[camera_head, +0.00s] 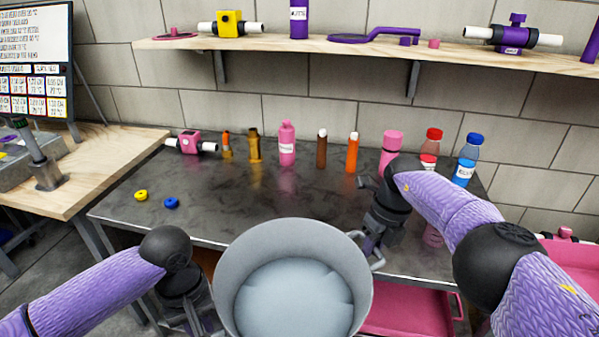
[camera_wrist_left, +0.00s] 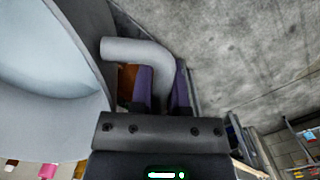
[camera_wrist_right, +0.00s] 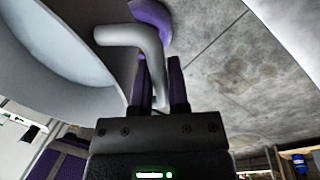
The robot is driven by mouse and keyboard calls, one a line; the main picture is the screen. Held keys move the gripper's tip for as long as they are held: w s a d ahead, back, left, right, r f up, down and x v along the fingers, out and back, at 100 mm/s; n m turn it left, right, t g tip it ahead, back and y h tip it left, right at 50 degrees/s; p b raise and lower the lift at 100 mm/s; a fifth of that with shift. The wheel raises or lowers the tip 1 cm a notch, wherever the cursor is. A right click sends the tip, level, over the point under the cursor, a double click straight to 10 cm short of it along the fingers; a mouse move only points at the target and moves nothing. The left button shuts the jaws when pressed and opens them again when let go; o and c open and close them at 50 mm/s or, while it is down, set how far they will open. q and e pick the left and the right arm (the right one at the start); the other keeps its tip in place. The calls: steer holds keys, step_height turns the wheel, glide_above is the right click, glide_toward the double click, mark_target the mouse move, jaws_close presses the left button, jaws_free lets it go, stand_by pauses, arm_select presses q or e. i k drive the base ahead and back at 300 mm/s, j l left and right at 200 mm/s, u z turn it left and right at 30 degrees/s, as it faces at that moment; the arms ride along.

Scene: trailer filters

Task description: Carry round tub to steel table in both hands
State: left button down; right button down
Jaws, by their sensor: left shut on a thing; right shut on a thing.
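The round tub (camera_head: 232,262) is a grey, open vessel with a pale inside, upright at the front middle in the head view. My left gripper (camera_head: 208,322) is at its left side; the left wrist view shows its purple fingers (camera_wrist_left: 160,88) shut on a bent grey handle. My right gripper (camera_head: 372,248) is at its right side; the right wrist view shows its fingers (camera_wrist_right: 158,85) shut on the other handle. The dark steel table (camera_head: 235,200) stands just beyond the tub. The tub hides part of its front edge.
Several bottles, including a pink bottle (camera_head: 287,145) and a blue-capped bottle (camera_head: 466,160), line the table's back. A yellow ring (camera_head: 141,195) and a blue ring (camera_head: 171,203) lie at its left. The middle is clear. A wooden shelf (camera_head: 350,45) hangs above. A pink tray (camera_head: 410,312) sits below.

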mark_target(293, 212)
steer(key=i, duration=1.2)
